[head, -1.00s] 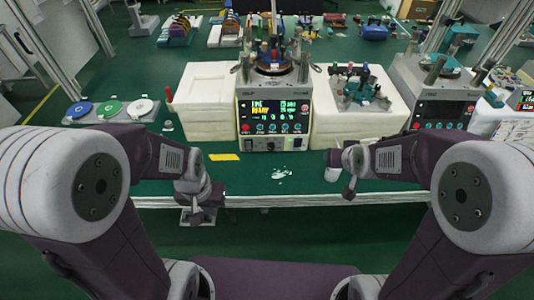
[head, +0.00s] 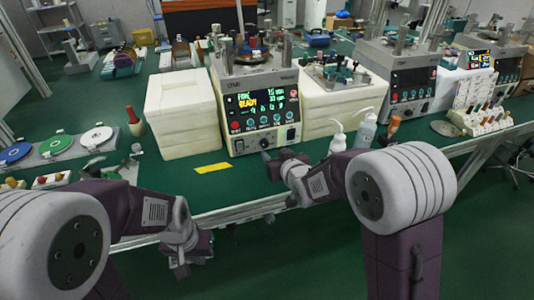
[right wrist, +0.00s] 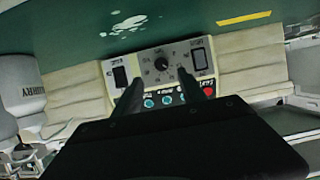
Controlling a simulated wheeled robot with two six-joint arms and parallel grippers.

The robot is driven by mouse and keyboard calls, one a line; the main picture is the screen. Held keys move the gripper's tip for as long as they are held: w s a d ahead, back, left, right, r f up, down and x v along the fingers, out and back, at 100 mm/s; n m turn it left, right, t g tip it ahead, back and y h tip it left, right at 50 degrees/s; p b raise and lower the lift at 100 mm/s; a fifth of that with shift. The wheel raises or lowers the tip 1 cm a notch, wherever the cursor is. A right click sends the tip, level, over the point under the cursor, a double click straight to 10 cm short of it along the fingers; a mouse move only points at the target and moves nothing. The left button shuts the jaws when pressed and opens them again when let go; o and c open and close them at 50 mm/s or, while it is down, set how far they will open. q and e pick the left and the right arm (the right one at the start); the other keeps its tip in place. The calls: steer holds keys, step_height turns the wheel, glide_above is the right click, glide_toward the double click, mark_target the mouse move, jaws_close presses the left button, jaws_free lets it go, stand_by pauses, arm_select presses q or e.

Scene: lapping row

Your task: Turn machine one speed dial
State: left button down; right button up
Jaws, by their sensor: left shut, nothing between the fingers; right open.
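Machine one (head: 257,92) stands mid-table with a lit display reading READY and a row of coloured buttons. Its lower front panel holds a black round speed dial (right wrist: 162,64) between two dark switches, seen clearly in the right wrist view; in the head view the dial (head: 264,143) is small. My right gripper (head: 279,158) is just in front of this panel. In the right wrist view its open fingers (right wrist: 159,79) appear on either side of the dial's line, with nothing between them; contact cannot be told. My left gripper (head: 186,258) is shut and empty, low at the table's front edge.
White foam blocks (head: 182,112) flank the machine. A yellow strip (head: 212,168) lies on the green table. Coloured discs on a tray (head: 55,146) are at left. A second machine (head: 405,75) stands further right.

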mark_target(265, 145)
steer(key=shift+w+a, duration=0.2)
steer(key=shift+a, duration=0.05)
steer(key=b+x, duration=0.1)
steer(key=x, duration=0.7)
steer(key=shift+w+f, duration=0.1)
steer(key=shift+w, duration=0.05)
jaws_close()
